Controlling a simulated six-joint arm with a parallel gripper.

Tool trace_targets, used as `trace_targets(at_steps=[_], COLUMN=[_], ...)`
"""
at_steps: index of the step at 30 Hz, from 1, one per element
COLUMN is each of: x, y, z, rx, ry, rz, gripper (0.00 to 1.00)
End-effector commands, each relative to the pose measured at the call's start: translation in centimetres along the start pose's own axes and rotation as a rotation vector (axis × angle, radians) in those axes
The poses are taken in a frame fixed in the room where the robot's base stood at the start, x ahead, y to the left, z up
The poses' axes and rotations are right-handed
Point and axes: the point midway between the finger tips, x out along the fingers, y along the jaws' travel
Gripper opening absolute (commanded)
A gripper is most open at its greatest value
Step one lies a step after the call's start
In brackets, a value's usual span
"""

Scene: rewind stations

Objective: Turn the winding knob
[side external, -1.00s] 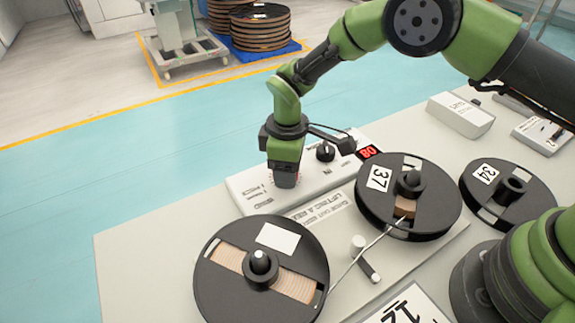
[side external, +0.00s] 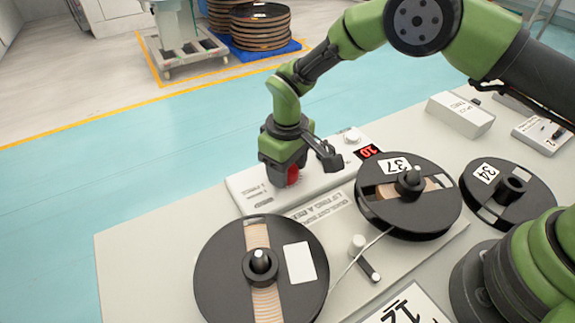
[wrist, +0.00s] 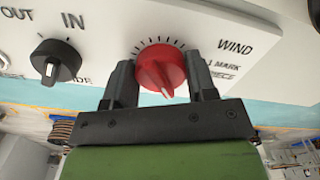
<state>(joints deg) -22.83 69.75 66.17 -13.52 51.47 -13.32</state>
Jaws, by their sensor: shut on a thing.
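The red winding knob (wrist: 160,68) is on the white control panel (wrist: 262,70), next to the word WIND and a ring of tick marks. My gripper (wrist: 161,76) is shut on it, one finger on each side. Its white pointer faces down and slightly right in the wrist view. In the side external view my gripper (side external: 285,178) is low over the panel and a bit of the red knob (side external: 293,175) shows beside it. The front reel (side external: 215,265) and the reel marked 37 (side external: 385,207) are joined by a pale strand.
A black knob (wrist: 55,60) with IN and OUT marks is beside the red one. A red digit display (side external: 368,152) is at the panel's right end. A reel marked 34 (side external: 508,190) lies to the right. A small crank lever (side external: 370,268) stands between the reels.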

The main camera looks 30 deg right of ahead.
Motion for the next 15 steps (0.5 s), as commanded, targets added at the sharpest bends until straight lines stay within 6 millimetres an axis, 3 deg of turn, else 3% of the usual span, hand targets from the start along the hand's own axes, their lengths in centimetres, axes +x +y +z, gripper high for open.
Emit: trace_targets(at_steps=[15], x=[-0.08], y=[-0.03], z=[-0.14], rx=[0.048], ry=[0.006], rz=[0.001], gripper=[0.28])
